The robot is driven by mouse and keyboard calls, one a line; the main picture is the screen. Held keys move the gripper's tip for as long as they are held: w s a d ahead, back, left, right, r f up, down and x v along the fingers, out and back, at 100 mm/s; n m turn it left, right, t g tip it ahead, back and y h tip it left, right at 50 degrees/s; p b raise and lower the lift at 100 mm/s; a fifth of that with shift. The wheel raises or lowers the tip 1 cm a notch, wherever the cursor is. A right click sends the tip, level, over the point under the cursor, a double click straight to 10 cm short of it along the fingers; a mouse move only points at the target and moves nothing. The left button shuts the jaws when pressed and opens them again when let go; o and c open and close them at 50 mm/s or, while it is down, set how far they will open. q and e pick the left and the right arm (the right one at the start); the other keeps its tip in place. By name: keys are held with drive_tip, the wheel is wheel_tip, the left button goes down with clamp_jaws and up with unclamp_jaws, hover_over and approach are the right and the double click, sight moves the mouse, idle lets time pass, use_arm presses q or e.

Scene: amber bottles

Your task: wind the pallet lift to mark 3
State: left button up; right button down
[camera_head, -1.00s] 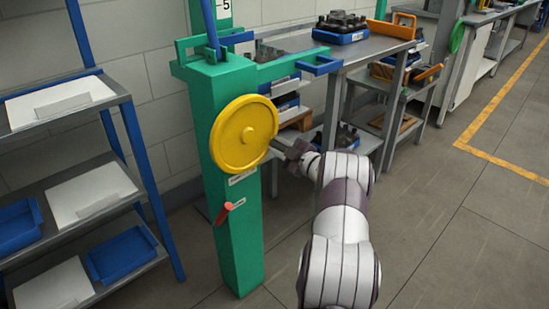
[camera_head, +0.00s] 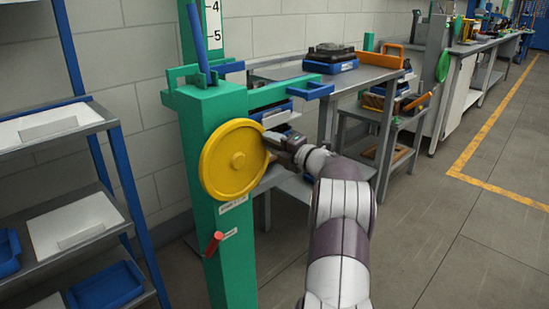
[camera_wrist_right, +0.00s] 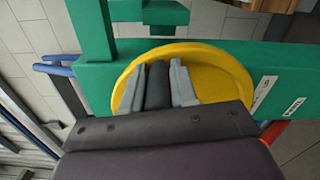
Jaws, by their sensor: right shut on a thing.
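The yellow handwheel (camera_head: 226,165) is mounted on the front of the green lift post (camera_head: 232,255). My right gripper (camera_head: 274,139) is at the wheel's upper right edge. In the right wrist view, its two grey fingers are closed on the dark cylindrical crank handle (camera_wrist_right: 157,86), which stands in front of the yellow wheel (camera_wrist_right: 215,80). A white scale (camera_head: 214,20) on the mast behind shows the numbers 4 and 5. No pointer against mark 3 shows in view. A red lever (camera_head: 214,243) sits lower on the post. My left gripper is not in view.
A grey shelf rack (camera_head: 70,142) with blue bins stands at the left. A grey workbench (camera_head: 372,50) with a blue tray (camera_head: 330,67) stands behind the post, to the right. The floor at the right is open, with a yellow line (camera_head: 490,125).

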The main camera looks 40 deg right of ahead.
sight(237, 128)
drive_tip(key=shift+a+r+n+b, duration=0.4)
drive_tip(key=shift+r+n+b, duration=0.3)
drive_tip(key=shift+n, duration=0.3)
drive_tip(key=a+r+n+b, duration=0.1)
drive_tip(key=a+n+b, duration=0.1)
drive_tip(key=n+b, duration=0.1)
drive_tip(key=a+r+n+b, duration=0.1)
drive_tip(key=a+n+b, duration=0.1)
drive_tip(key=n+b, duration=0.1)
drive_tip(key=a+r+n+b, duration=0.2)
drive_tip(key=shift+s+n+b, duration=0.1)
drive_tip(key=shift+n+b, duration=0.3)
drive_tip(key=shift+a+r+n+b, duration=0.2)
drive_tip(key=shift+a+n+b, duration=0.95)
drive_tip(key=shift+n+b, duration=0.15)
drive_tip(key=c, duration=0.9)
unclamp_jaws()
drive_tip(key=shift+s+r, duration=0.1)
